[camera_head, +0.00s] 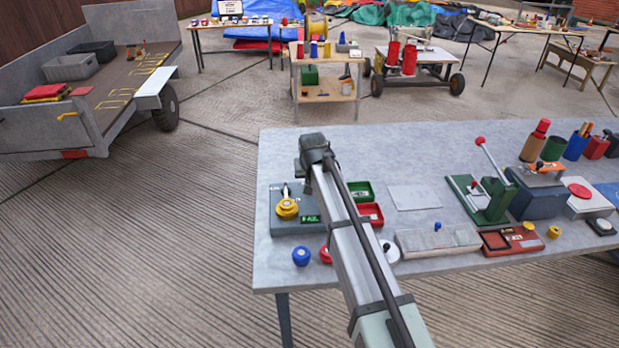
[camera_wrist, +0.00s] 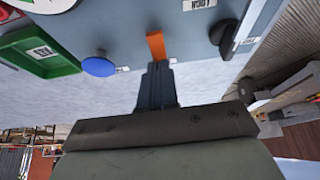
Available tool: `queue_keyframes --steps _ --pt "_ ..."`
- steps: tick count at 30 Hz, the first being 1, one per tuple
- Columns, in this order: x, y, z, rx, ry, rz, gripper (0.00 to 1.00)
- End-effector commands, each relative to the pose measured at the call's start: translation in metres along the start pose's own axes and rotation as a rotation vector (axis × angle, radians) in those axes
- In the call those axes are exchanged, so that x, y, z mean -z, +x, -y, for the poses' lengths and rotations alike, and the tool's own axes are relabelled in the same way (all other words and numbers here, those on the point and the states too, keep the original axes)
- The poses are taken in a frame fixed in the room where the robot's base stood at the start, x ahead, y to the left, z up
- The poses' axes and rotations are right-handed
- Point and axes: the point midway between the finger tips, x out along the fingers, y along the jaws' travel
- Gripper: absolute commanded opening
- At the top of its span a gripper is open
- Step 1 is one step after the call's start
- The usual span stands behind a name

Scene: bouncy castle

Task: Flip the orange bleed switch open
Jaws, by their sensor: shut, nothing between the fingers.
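The orange bleed switch (camera_wrist: 156,45) shows in the wrist view as a short flat orange lever on the blue-grey side of a box (camera_wrist: 130,25). My gripper (camera_wrist: 157,66) is shut and empty, its fingertips at the lower end of the lever. I cannot tell whether they touch it. In the head view my arm reaches over the table, and the switch and the fingertips cannot be made out there.
In the wrist view a blue knob (camera_wrist: 99,66) and a green tray (camera_wrist: 40,52) are left of the switch, and a black knob (camera_wrist: 222,33) is right. In the head view, the grey table (camera_head: 400,165) also holds a green lever press (camera_head: 490,195) and a yellow-capped device (camera_head: 287,208).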

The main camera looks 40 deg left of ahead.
Motion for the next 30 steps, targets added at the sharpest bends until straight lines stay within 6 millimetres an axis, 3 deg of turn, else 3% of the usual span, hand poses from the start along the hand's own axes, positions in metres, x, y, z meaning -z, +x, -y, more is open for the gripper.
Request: queue_keyframes --steps 14,30 --pt "0.006 0.009 0.0 0.0 0.001 0.084 0.0" --pt "-0.007 0.002 0.0 0.0 0.0 0.079 0.0"
